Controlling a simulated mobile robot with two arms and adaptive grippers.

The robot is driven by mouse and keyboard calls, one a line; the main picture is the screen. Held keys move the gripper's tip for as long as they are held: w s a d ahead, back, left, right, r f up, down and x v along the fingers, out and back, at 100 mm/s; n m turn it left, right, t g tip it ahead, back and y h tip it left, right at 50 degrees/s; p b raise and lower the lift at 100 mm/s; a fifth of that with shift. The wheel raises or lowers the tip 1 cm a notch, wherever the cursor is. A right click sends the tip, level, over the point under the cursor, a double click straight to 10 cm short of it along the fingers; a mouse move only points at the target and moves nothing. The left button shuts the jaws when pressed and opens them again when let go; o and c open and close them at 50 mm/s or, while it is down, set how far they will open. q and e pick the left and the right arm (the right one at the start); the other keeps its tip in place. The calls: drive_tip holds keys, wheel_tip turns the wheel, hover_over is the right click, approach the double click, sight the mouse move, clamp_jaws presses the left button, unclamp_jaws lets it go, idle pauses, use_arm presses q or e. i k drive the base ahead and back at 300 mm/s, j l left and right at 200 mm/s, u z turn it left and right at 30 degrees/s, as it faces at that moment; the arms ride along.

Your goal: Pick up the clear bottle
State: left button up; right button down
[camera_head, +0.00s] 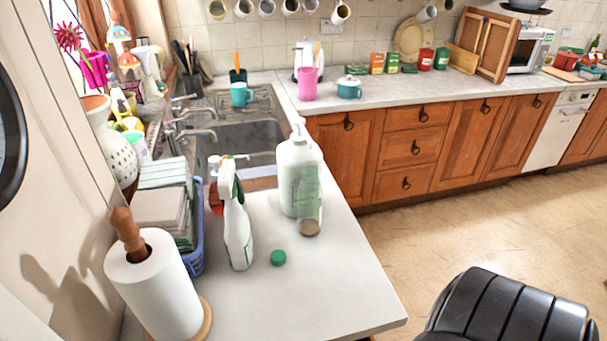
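The clear bottle (309,190) looks like a see-through, greenish bottle standing on the near counter (330,290). It is directly in front of a large white jug (292,165), and its outline partly merges with it. A brownish round part (310,228) shows at its lower end; I cannot tell whether this is its base or a cap. A small green cap (278,258) lies on the counter in front.
A paper towel roll (158,288) on a wooden holder stands at the front left. The sink (240,140) lies beyond. The counter's front right is clear, and open floor (450,220) lies to the right.

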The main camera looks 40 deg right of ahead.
sight(310, 190)
drive_tip(key=z, duration=1.4)
drive_tip(key=u, duration=0.2)
drive_tip(key=i+l+u, duration=0.15)
drive_tip(key=l+u, duration=0.25)
drive_tip(key=l, duration=0.15)
drive_tip(key=l+u, duration=0.4)
drive_tip(key=l, duration=0.15)
